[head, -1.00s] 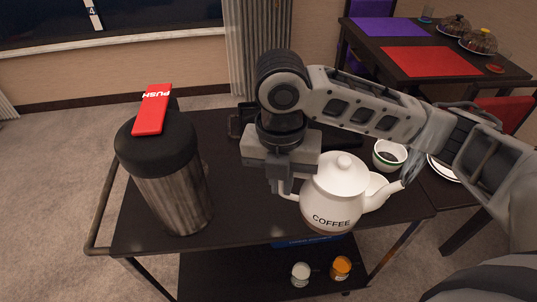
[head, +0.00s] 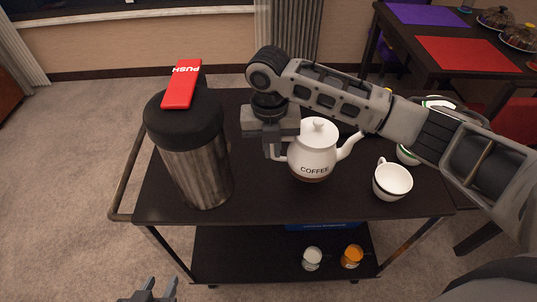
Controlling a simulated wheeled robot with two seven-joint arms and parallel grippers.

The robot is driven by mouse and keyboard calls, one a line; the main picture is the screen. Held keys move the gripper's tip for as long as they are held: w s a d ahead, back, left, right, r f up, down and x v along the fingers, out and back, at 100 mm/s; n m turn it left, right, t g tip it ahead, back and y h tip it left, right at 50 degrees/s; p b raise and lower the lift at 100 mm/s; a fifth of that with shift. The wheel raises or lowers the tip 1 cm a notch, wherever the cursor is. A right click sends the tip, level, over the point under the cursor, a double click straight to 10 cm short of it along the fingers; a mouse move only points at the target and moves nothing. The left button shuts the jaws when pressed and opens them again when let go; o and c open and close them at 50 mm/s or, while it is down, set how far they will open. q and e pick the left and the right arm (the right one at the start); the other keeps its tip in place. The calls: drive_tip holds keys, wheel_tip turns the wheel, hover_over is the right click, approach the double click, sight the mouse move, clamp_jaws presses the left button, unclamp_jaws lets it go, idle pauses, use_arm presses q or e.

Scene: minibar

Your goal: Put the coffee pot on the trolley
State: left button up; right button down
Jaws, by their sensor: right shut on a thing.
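The white coffee pot (head: 312,155), marked COFFEE and with a brown base, is upright at the middle of the trolley's dark top (head: 275,205). I cannot tell whether its base touches the top. My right gripper (head: 275,155) points down at the pot's left side and is shut on its handle, which is mostly hidden by the fingers. My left gripper (head: 150,289) shows only its fingertips at the bottom edge, apart and empty, in front of the trolley.
A tall steel flask (head: 197,165) with a red PUSH lever stands left of the pot. A white cup (head: 392,181) and a green-rimmed cup (head: 407,155) are to the right. Jars (head: 351,256) stand on the lower shelf. A dining table (head: 455,50) is behind right.

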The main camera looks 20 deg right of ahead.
drive_tip(key=w+f, duration=0.2)
drive_tip(key=shift+a+f, duration=0.15)
drive_tip(key=shift+f, duration=1.45)
drive_tip(key=shift+f, duration=0.2)
drive_tip(key=c, duration=1.5)
unclamp_jaws()
drive_tip(key=r, duration=1.2)
drive_tip(key=shift+a+r, duration=0.15)
drive_tip(key=shift+a, duration=0.1)
